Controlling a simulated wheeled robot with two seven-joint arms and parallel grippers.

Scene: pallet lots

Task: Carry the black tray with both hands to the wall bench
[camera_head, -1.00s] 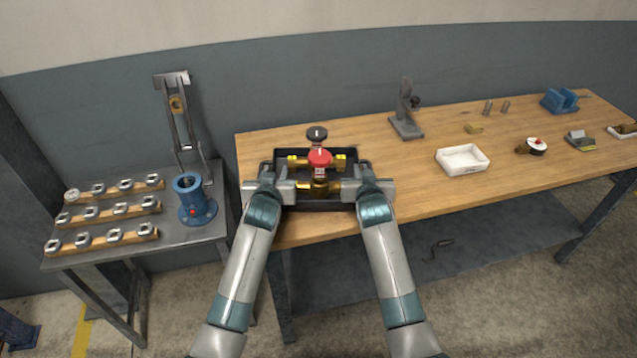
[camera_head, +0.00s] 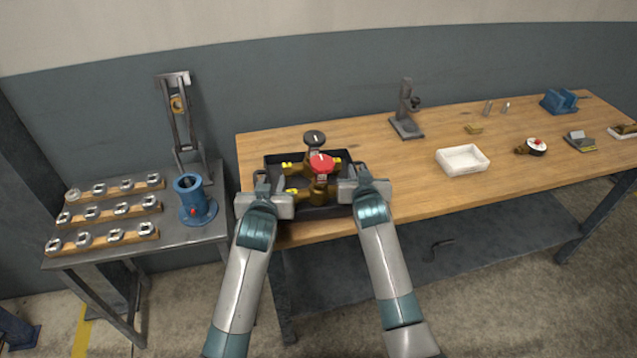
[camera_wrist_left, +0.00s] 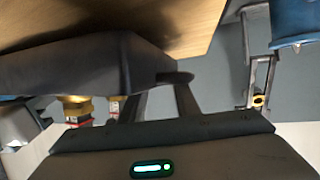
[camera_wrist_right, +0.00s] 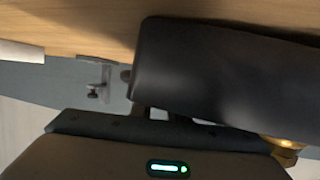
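The black tray (camera_head: 326,212) is at the left end of the wooden bench, near its front edge, in the head view. It carries brass valves, one with a red handwheel (camera_head: 321,163) and one with a black handwheel (camera_head: 314,138). My left gripper (camera_head: 262,190) is shut on the tray's left end and my right gripper (camera_head: 357,180) on its right end. The tray wall shows close up in the left wrist view (camera_wrist_left: 90,62) and the right wrist view (camera_wrist_right: 215,70). The fingertips are partly hidden. I cannot tell whether the tray's underside touches the bench.
The wooden bench (camera_head: 420,185) holds a white bin (camera_head: 463,160), a grey stand (camera_head: 406,110), a blue vise (camera_head: 560,101) and small parts to the right. A metal side table (camera_head: 175,243) at left holds a blue flanged pipe (camera_head: 193,198) and several fitting racks (camera_head: 105,240).

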